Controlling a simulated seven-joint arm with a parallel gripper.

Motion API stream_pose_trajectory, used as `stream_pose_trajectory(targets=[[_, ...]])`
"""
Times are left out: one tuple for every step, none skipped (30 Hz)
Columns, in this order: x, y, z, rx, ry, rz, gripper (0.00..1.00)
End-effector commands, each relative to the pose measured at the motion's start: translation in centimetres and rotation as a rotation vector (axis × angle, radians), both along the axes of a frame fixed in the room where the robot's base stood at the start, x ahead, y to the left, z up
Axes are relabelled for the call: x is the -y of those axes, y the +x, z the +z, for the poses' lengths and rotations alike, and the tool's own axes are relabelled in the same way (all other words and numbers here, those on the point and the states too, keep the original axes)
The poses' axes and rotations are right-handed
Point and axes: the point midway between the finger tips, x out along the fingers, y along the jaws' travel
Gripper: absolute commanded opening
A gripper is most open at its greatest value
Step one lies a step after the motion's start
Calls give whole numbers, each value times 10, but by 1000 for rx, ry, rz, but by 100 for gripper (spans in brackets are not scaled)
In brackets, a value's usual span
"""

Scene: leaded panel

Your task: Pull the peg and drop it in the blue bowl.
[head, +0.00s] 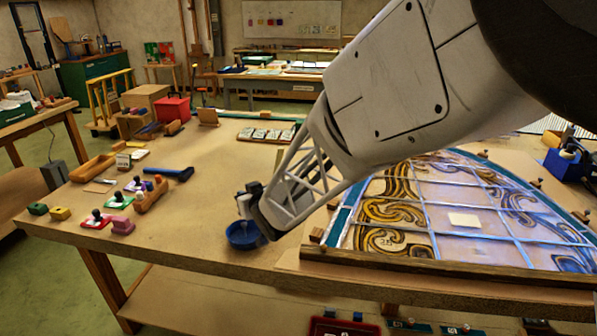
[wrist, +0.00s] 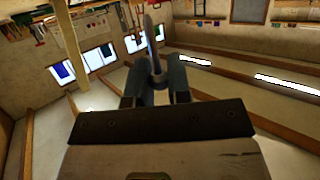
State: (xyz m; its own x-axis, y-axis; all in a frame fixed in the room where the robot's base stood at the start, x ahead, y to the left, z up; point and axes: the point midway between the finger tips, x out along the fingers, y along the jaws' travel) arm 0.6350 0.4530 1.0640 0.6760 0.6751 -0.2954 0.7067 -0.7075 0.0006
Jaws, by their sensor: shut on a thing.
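My gripper (head: 246,205) is at the table's near side, just above the blue bowl (head: 240,238) and partly in front of it. In the wrist view my gripper (wrist: 155,88) is shut on the peg (wrist: 151,42), a slim grey piece that sticks out beyond the fingertips. In the head view the peg is too small and too close to the dark jaws to make out clearly. The bowl stands on the wooden table; its inside is mostly hidden.
The leaded panel (head: 461,236) lies right of the bowl, edged by a wooden bar (head: 450,268) and small pegs. Left are a blue-handled tool (head: 168,173), coloured blocks (head: 59,213) and stamps. A rack of tiles (head: 268,134) is behind. Bare table lies left of the bowl.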

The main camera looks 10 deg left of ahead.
Motion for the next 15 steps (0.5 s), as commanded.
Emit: stream_pose_trajectory(targets=[[-1,3,-1,-1,-1,0,0],[-2,4,-1,-1,-1,0,0],[-3,5,-1,-1,-1,0,0],[-3,5,-1,-1,-1,0,0],[-3,6,-1,0,0,0,0],[-3,6,-1,0,0,0,0],[-3,6,-1,0,0,0,0],[-4,6,-1,0,0,0,0],[-3,6,-1,0,0,0,0],[-3,6,-1,0,0,0,0],[-3,6,-1,0,0,0,0],[-3,6,-1,0,0,0,0],[-3,6,-1,0,0,0,0],[-3,6,-1,0,0,0,0],[-3,6,-1,-1,1,0,0]])
